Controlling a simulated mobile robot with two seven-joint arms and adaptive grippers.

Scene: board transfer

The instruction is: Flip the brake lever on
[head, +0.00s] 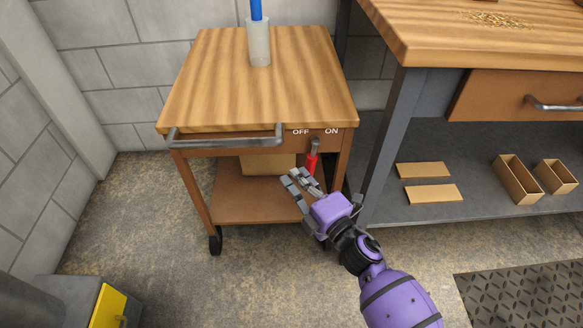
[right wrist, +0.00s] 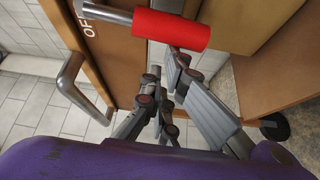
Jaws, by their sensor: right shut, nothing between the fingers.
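The cart (head: 265,85) has a wooden top, and its front board carries the labels OFF and ON. The brake lever (head: 312,161) hangs from its pivot below these labels, with a red grip on a metal shaft. In the right wrist view the red grip (right wrist: 171,30) is at the top, near the OFF label. My right gripper (head: 295,178) is shut and empty, just below and left of the lever. In the right wrist view its fingers (right wrist: 176,76) lie close to the red grip; whether they touch it I cannot tell. My left gripper is out of view.
The cart's metal handle (head: 225,138) runs along its front, left of the lever. A cup (head: 259,45) with a blue object stands on top. A workbench (head: 480,45) stands to the right, with boxes (head: 517,180) on its lower shelf. The floor before the cart is open.

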